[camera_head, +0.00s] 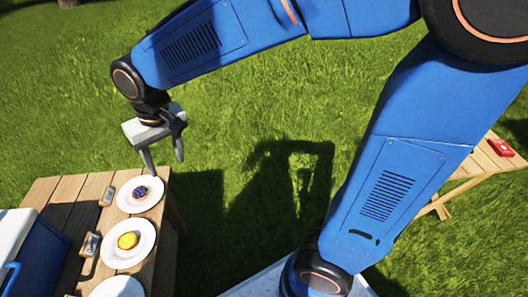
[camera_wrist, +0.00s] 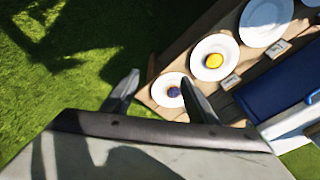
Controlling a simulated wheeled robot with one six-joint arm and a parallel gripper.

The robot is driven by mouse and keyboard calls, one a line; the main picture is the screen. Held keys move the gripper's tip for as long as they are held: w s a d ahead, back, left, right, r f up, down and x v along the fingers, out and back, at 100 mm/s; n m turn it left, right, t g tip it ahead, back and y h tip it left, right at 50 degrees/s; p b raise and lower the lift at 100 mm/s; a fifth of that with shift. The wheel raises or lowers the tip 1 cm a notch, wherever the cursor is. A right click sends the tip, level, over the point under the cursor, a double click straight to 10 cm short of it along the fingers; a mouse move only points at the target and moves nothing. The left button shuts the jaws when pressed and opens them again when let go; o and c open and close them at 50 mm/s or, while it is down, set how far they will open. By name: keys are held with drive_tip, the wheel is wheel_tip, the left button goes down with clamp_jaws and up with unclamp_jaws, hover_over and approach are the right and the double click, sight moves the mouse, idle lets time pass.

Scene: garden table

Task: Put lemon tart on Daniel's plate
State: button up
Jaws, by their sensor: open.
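The lemon tart (camera_head: 128,240) is a round yellow tart on a white plate (camera_head: 146,257) on the wooden table (camera_head: 167,228). It also shows in the wrist view (camera_wrist: 214,59). A dark berry tart (camera_head: 140,192) lies on another white plate (camera_head: 126,204) nearer my gripper. A third white plate (camera_head: 117,288) is cut by the lower edge in the head view; its visible part is bare, as it is in the wrist view (camera_wrist: 266,18). Name cards stand beside the plates, too small to read, so I cannot tell which plate is Daniel's. My gripper (camera_head: 164,163) is open and empty, above the table's far end.
Name cards (camera_head: 106,196) and (camera_head: 90,244) stand left of the plates. A blue cooler with a white lid (camera_head: 32,252) stands at the left of the table. A red object (camera_head: 501,147) lies on another wooden surface at right. Open grass (camera_head: 235,120) lies between.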

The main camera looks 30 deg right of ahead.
drive_tip(key=s+d+r+m+t, duration=0.1)
drive_tip(key=s+d+r, duration=0.15)
drive_tip(key=d, duration=0.55)
drive_tip(key=s+d+r+t, duration=0.1)
drive_tip(key=s+d, duration=0.2)
drive_tip(key=d, duration=0.4)
drive_tip(key=s+d+m+t+h, duration=0.1)
drive_tip(key=s+d+m, duration=0.1)
drive_tip(key=s+d, duration=0.8)
drive_tip(key=shift+d+f, duration=0.35)
drive_tip(key=shift+f, duration=0.05)
